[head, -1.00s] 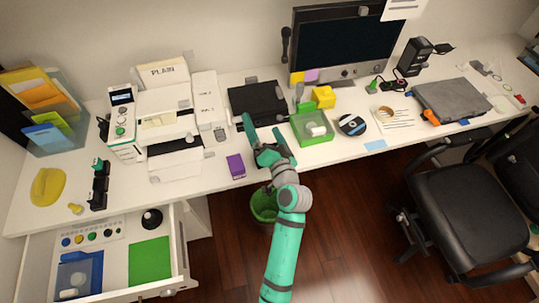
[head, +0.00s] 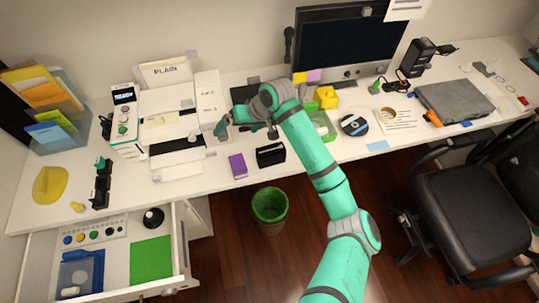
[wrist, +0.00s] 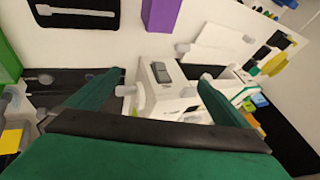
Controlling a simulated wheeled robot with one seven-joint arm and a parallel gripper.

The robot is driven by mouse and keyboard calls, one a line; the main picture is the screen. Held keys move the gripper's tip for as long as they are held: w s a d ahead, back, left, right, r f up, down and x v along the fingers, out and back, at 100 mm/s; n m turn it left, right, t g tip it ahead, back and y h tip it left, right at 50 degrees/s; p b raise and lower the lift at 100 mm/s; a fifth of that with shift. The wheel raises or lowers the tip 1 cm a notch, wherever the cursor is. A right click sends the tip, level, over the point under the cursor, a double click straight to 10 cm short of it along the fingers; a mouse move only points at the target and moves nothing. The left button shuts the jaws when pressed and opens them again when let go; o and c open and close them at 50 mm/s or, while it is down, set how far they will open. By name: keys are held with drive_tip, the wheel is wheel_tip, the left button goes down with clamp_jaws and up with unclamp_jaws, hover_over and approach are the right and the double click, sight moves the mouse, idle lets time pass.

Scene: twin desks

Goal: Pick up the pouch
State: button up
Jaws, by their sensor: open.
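A black pouch-like item (head: 270,154) lies near the front edge of the desk, just right of a purple box (head: 237,166). I take it to be the pouch. In the wrist view a dark item with a pale strip, likely the same pouch (wrist: 75,14), shows at the top left, beside the purple box (wrist: 162,14). My gripper (head: 246,129) is over the desk, behind and a little left of the pouch in the head view, not touching it. In the wrist view my gripper (wrist: 162,77) is open, with nothing held between its fingers.
A printer (head: 170,133) and white binders (head: 207,100) stand to the left. A green tray (head: 318,122) is to the right. An open drawer (head: 185,245) juts out at the lower left. A green bin (head: 270,205) stands on the floor below the pouch.

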sight(271, 150)
drive_tip(key=d+g+h, duration=0.1)
drive_tip(key=d+h, duration=0.1)
drive_tip(key=d, duration=0.1)
drive_tip(key=s+d+g+h, duration=0.1)
drive_tip(key=d+h, duration=0.1)
drive_tip(key=d, duration=0.2)
drive_tip(key=d+h, duration=0.2)
drive_tip(key=d, duration=0.2)
drive_tip(key=shift+s+d+f+g, duration=0.15)
drive_tip(key=shift+s+g, duration=0.1)
drive_tip(key=shift+g, duration=0.15)
drive_tip(key=shift+f, duration=0.3)
wheel_tip(271, 150, down, 5)
drive_tip(key=shift+r, duration=0.1)
drive_tip(key=shift+s+a+f, duration=0.1)
drive_tip(key=shift+s+f, duration=0.05)
drive_tip(key=shift+f, duration=1.2)
drive_tip(key=shift+s+a+f, duration=0.1)
drive_tip(key=shift+f, duration=1.2)
drive_tip(key=c, duration=1)
wheel_tip(271, 150, up, 10)
drive_tip(key=shift+r, duration=0.1)
